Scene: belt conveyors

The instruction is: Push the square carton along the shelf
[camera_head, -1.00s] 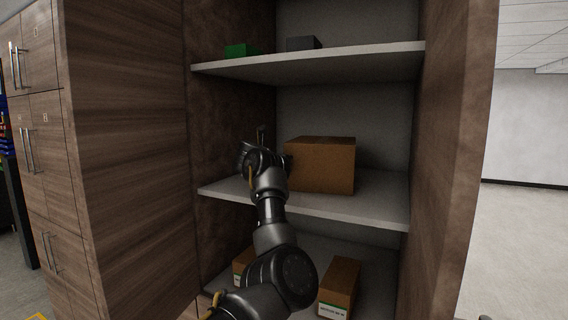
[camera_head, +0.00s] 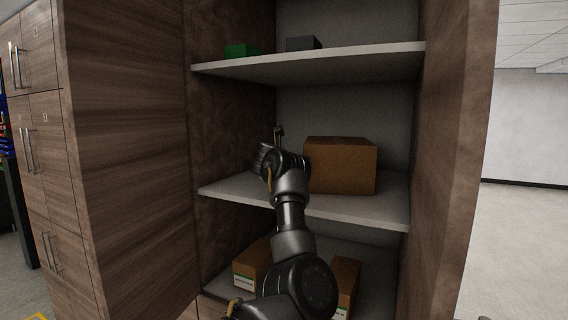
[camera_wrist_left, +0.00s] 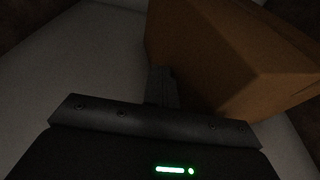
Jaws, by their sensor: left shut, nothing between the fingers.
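The square carton (camera_head: 342,166) is a brown box standing upright on the middle shelf (camera_head: 235,188), right of centre. In the head view my left arm reaches in from below, and the left gripper (camera_head: 279,133) is at the carton's left side; the wrist hides the carton's lower left edge. In the left wrist view the carton (camera_wrist_left: 225,50) fills the upper right, and the shut, empty fingers (camera_wrist_left: 163,85) are against or very close to its side. The exact contact is too dark to tell. My right gripper is not in view.
The cabinet's right wall (camera_head: 440,150) bounds the shelf, with a small gap beside the carton. The upper shelf (camera_head: 320,64) holds a green box (camera_head: 240,50) and a grey box (camera_head: 302,43). Labelled cartons (camera_head: 252,266) stand on the bottom shelf. The middle shelf's left part is clear.

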